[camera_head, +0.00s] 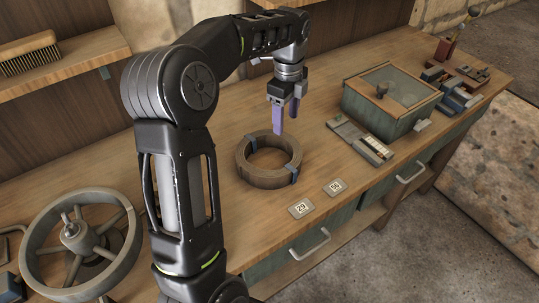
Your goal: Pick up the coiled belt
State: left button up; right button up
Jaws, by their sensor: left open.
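The coiled belt (262,177) is a brown ring lying flat on the wooden workbench, with two blue clips on its rim. My left gripper (286,122) hangs with its purple fingers pointing down, just above the far side of the coil. Its fingers are open, with nothing between them. I cannot tell how far the fingertips are from the belt. My right gripper is not in view.
A large spoked wheel (108,247) stands at the bench's left. A glass-topped box (377,117) and a small tool tray (350,136) sit to the right. Two number tags, 29 (301,208) and 56 (334,187), lie near the front edge. A shelf with a brush (30,55) is at upper left.

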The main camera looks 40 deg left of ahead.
aim_at(284, 135)
pick_arm(q)
jog(key=shift+f, duration=1.25)
jog(key=shift+f, duration=0.1)
jog(key=f+p, duration=0.1)
jog(key=f, duration=0.4)
jog(key=shift+a, duration=0.2)
jog(key=shift+c, duration=0.6)
grip_shut()
